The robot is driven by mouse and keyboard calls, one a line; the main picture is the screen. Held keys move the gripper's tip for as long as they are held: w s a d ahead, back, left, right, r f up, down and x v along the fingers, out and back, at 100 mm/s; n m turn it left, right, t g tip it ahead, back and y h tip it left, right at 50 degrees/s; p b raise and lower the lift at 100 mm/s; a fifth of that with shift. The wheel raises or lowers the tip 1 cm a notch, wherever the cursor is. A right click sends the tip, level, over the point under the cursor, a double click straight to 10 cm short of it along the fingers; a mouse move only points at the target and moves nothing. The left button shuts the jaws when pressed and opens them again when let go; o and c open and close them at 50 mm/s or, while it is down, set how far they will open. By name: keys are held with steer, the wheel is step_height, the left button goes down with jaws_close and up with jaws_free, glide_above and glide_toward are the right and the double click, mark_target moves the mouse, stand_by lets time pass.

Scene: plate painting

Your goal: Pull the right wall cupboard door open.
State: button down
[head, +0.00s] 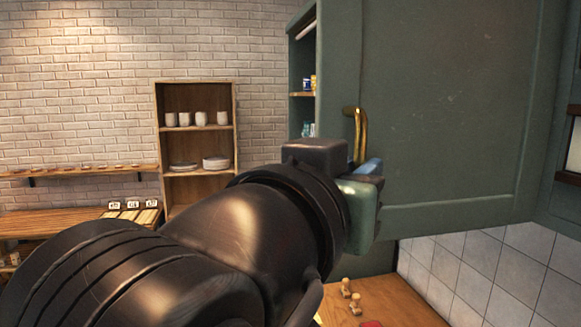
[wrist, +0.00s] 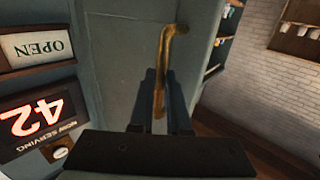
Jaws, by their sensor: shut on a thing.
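The right wall cupboard door (head: 450,100) is a large green panel in the head view. It stands ajar, with a shelved interior (head: 302,75) showing past its left edge. Its brass handle (head: 361,125) is near that edge, low on the door. My gripper (head: 368,168) is at the lower part of the handle, partly hidden by my wrist. In the wrist view the door (wrist: 205,30) is behind the handle (wrist: 165,50), and my gripper (wrist: 164,78) has its two fingers closed around the handle's bar.
Small jars stand on the cupboard's shelves. A wooden counter (head: 385,298) with small wooden pieces lies below, beside a tiled wall (head: 490,265). A wooden shelf unit (head: 195,135) with cups and plates stands at the back left. An OPEN sign (wrist: 36,47) and a "42" display (wrist: 38,117) show in the wrist view.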

steer(key=shift+s+d+r, duration=0.1)
steer(key=shift+s+d, duration=0.1)
steer(key=shift+s, duration=0.2)
steer(key=c, duration=1.2)
jaws_free()
steer(key=shift+w+d, duration=0.1)
steer(key=shift+o, duration=0.2)
steer(key=v, duration=1.3)
